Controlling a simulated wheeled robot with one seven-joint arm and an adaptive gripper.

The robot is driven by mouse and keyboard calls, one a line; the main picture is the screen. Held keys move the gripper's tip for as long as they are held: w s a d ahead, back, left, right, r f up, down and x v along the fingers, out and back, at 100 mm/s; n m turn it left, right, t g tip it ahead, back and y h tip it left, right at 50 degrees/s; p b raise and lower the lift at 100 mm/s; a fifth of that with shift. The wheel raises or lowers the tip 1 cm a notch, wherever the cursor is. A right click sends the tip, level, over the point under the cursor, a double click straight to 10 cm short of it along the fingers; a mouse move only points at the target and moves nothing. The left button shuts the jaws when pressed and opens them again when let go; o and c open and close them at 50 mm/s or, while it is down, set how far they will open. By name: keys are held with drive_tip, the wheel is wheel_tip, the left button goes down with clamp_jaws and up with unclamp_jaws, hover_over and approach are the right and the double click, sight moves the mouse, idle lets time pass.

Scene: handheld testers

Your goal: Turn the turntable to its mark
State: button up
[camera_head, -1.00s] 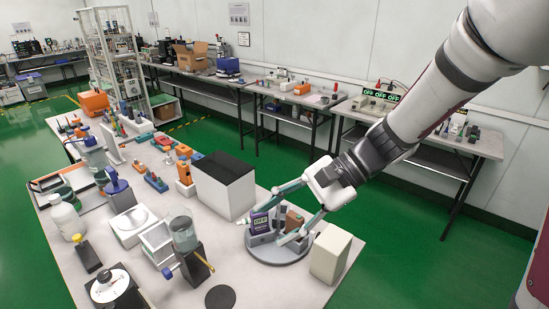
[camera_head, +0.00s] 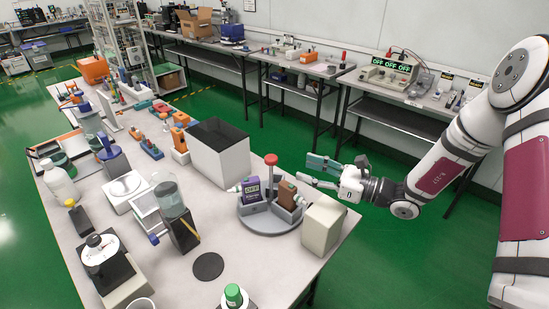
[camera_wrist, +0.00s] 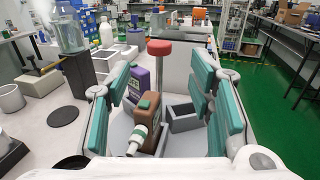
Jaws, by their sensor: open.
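The grey round turntable (camera_head: 268,224) stands on the bench near its right edge, with grey bins on top. A red knob (camera_head: 271,159) tops a post rising from it; the knob also shows in the wrist view (camera_wrist: 160,47). In the wrist view, the bins and brown bottle (camera_wrist: 146,118) show between the teal fingers. I cannot make out a mark.
A cream box (camera_head: 323,223) stands close to the turntable's right, near the bench edge. A white open-topped box (camera_head: 219,158) with a dark interior is behind it. A dark disc (camera_head: 208,266) lies in front, and a blender-like jar (camera_head: 169,198) stands left.

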sight(271, 157)
drive_tip(key=x, duration=1.1)
drive_tip(key=shift+w+a, duration=0.15)
drive_tip(key=shift+a, duration=0.25)
clamp_jaws()
